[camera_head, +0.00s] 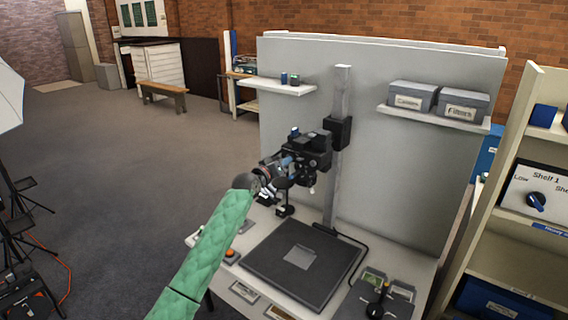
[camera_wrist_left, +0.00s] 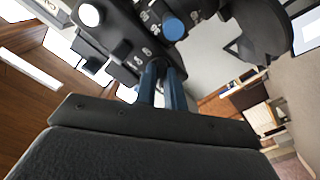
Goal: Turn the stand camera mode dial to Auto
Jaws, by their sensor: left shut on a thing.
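The stand camera (camera_head: 308,150) is a black body on the grey upright column above the copy stand. My left gripper (camera_head: 284,163) reaches it from the front left, at the end of my green-sleeved arm. In the left wrist view my left gripper's two blue fingers (camera_wrist_left: 162,72) are close together against the camera's black body (camera_wrist_left: 120,35). They are shut on what appears to be the mode dial, mostly hidden between them. White symbols show beside the fingertips. A round blue knob (camera_wrist_left: 172,27) sits just beyond them. The dial's setting cannot be read. My right gripper is not in view.
A dark baseboard (camera_head: 300,262) lies on the white table below the camera. Grey boxes (camera_head: 464,104) stand on the right wall shelf. A shelf unit with a blue dial (camera_head: 536,201) is at the far right. Open floor lies to the left.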

